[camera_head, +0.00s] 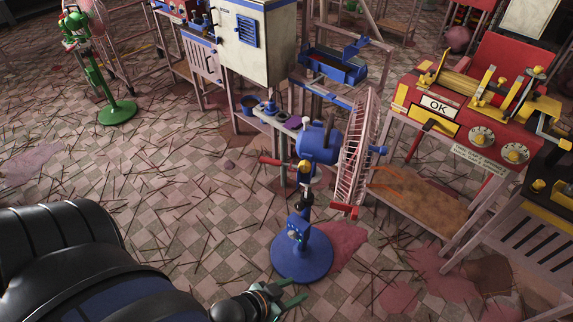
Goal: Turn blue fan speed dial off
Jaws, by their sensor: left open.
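The blue fan (318,145) stands upright on a round blue base (302,264) in the middle of the view, its pale caged head facing right. A control box (294,236) with small light-coloured marks sits low on its post, just above the base. The fan speed dial is too small to tell apart, and its setting cannot be read. My left gripper (294,291) has green fingers, is open and empty, and shows at the bottom, just below the front edge of the fan's base. My right gripper is out of view.
A red and yellow machine (478,97) with dials and an OK sign stands on a bench at the right. A pale cabinet (257,42) stands behind the fan. A green fan (117,111) stands at the upper left. Thin sticks litter the checkered floor, which is otherwise open at left.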

